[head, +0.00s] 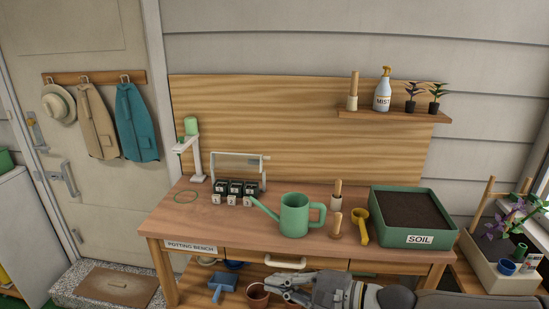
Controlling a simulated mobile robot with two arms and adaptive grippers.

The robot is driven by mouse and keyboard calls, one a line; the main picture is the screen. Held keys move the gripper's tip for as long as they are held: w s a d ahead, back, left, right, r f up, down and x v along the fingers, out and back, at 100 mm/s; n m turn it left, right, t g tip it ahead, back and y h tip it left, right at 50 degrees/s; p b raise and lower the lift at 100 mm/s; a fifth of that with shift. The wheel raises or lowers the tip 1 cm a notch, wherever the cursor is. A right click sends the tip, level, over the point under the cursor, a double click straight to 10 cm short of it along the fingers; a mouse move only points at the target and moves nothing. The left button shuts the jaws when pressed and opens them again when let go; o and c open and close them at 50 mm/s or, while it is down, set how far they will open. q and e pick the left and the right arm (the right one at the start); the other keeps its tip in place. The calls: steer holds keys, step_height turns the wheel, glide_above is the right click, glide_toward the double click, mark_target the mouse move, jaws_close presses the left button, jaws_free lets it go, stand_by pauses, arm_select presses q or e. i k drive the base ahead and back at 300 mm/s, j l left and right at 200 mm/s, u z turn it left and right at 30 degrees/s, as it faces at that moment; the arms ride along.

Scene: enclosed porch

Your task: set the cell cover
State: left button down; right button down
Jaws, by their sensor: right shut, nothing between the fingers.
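A small block of black cells (236,187) with white tags stands at the back left of the potting bench (185,222). A pale upright frame (240,154) with a bar across its top rises right behind the cells. It may be the cell cover, but I cannot tell for sure. My right gripper (270,284) comes in from the right, low in front of the bench's front edge. It is shut and empty, well apart from the cells and the frame. My left gripper is not in view.
A green watering can (294,215) stands right of the cells, its spout pointing at them. Wooden-handled tools (336,224), a yellow scoop (360,232) and a soil tub (408,213) fill the right side. A pale stand (196,160) is at left. The front left bench top is clear.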

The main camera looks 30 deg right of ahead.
mark_target(266, 158)
steer(key=i+l, duration=1.55)
